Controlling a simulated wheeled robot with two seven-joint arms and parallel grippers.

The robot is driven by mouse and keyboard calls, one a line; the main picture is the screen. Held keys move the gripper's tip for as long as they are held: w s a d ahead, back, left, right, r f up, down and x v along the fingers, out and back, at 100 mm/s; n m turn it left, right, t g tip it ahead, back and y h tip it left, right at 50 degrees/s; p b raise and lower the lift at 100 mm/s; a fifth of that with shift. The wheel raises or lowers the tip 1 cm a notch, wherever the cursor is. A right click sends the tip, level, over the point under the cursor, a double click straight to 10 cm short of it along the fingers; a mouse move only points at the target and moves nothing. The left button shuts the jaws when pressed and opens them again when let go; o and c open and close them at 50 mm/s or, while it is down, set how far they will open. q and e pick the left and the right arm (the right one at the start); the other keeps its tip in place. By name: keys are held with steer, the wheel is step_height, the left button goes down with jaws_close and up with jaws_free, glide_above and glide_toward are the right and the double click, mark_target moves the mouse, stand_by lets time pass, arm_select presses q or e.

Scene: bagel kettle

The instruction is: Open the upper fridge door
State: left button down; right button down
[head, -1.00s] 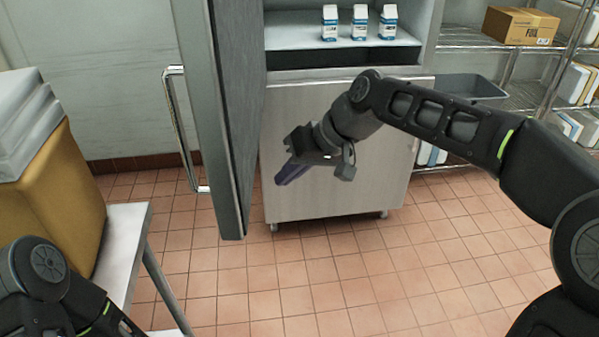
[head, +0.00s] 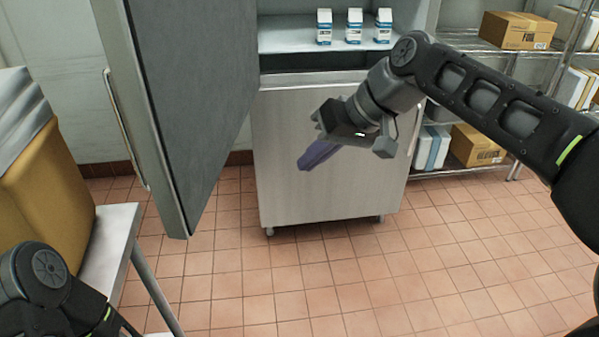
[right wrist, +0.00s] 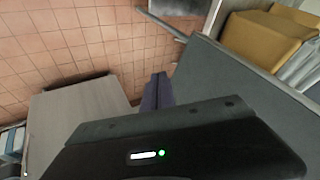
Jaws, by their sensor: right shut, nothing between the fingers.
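The upper fridge door (head: 185,95) stands wide open, swung out to the left, with its dark inner face showing. Its metal handle (head: 125,130) is on the far left side. The open upper compartment shows a shelf (head: 285,38) with three blue-and-white cartons (head: 353,26). My right gripper (head: 310,160) is shut and empty, in front of the closed lower door (head: 285,185) and to the right of the upper door, apart from it. In the right wrist view its shut fingers (right wrist: 157,92) point toward the floor, with the upper door (right wrist: 235,85) at the right. My left gripper is out of view.
A yellow-brown container (head: 45,180) sits on a metal table (head: 112,235) at the left. A wire rack (head: 470,42) with boxes stands at the right. The tiled floor (head: 300,290) in front of the fridge is clear.

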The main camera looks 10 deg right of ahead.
steer(key=shift+v, duration=1.25)
steer(key=shift+s, duration=0.15)
